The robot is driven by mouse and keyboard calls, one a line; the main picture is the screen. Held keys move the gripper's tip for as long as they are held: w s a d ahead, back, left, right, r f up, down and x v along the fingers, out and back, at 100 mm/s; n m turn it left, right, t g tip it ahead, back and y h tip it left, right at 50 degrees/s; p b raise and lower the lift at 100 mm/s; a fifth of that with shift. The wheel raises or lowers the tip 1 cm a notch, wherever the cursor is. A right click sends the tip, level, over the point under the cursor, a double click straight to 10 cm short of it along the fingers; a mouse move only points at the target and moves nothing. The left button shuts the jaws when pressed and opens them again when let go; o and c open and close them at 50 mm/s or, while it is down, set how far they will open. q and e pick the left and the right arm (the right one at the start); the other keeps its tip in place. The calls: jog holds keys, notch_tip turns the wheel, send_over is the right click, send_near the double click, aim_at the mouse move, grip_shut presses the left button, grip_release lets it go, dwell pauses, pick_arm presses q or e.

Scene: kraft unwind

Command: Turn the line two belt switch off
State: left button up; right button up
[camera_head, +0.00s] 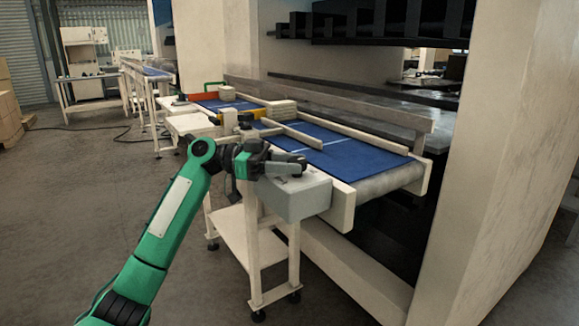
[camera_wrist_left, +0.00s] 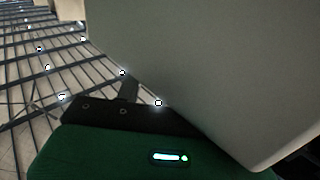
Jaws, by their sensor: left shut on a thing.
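A grey switch box (camera_head: 300,199) is fixed at the near end of the blue conveyor belt (camera_head: 345,158). A small dark switch (camera_head: 297,174) sits on top of it, mostly hidden by my gripper. My left gripper (camera_head: 299,165) reaches in from the left over the box, with its fingers shut on the switch. The switch's exact position cannot be made out. In the left wrist view, a plain grey face, likely the box (camera_wrist_left: 215,75), fills the right side, and the fingertips do not show. My right gripper is not in view.
The belt's pale frame (camera_head: 343,206) and a low white shelf (camera_head: 240,243) stand beside the box. A beige machine column (camera_head: 490,170) stands at the right. A second conveyor (camera_head: 150,72) is farther back at the left. The floor at the left is open.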

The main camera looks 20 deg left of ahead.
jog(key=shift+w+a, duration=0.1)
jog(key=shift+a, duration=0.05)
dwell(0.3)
pick_arm(q)
jog(key=o, duration=1)
jog(key=shift+c, duration=0.2)
jog(key=s+a, duration=0.1)
jog(key=a, duration=1.2)
jog(key=shift+s+a, duration=0.2)
jog(key=shift+a, duration=0.2)
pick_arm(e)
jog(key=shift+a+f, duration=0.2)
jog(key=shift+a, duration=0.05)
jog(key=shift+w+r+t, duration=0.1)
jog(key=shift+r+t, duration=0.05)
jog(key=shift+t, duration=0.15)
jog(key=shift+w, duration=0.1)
